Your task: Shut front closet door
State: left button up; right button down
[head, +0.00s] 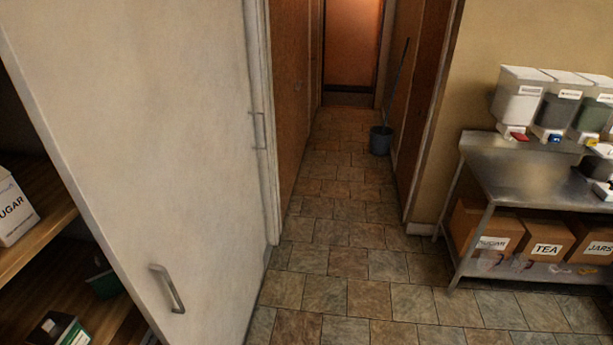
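A large pale closet door (150,130) fills the left of the head view. It has a metal bar handle (167,289) low on its face, near its left edge. To the left of that edge the closet is uncovered, and its wooden shelves (40,225) show. A second, thinner handle (258,130) is on a narrow pale panel at the door's right side. Neither of my grippers is in the head view, and nothing touches the door in what shows.
A tiled corridor (345,235) runs ahead, with a blue-grey bucket (380,141) and a leaning pole at its right. A metal table (530,185) with dispensers (520,95) and cardboard boxes stands at right. A sugar package (12,208) is on the closet shelf. The floor in the middle is clear.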

aim_at(137, 106)
jog(key=z, duration=0.6)
jog(key=i, duration=1.85)
jog(key=u, duration=0.2)
jog(key=i, duration=1.15)
jog(key=u, duration=1.5)
jog(key=i, duration=0.6)
jog(key=u, duration=0.4)
